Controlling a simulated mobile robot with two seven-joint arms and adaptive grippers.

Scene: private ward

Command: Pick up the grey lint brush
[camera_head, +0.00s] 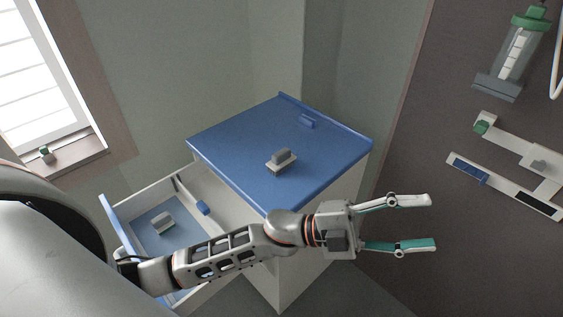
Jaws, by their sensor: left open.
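A small grey brush-like object (282,158) with a darker grey upper part on a pale base rests on the blue top of the bedside cabinet (235,140). It looks like the grey lint brush. A similar pale grey object (162,223) lies in the open drawer (148,205); I cannot tell exactly what it is. My left gripper (432,222) is open and empty, with its two fingers pointing right. It is to the right of the cabinet and apart from both objects. My left arm crosses in front of the drawer and hides part of it. My right gripper is not in view.
The cabinet top is otherwise clear. Wall fixtures (510,180) are at the right. A window (35,75) is at the left.

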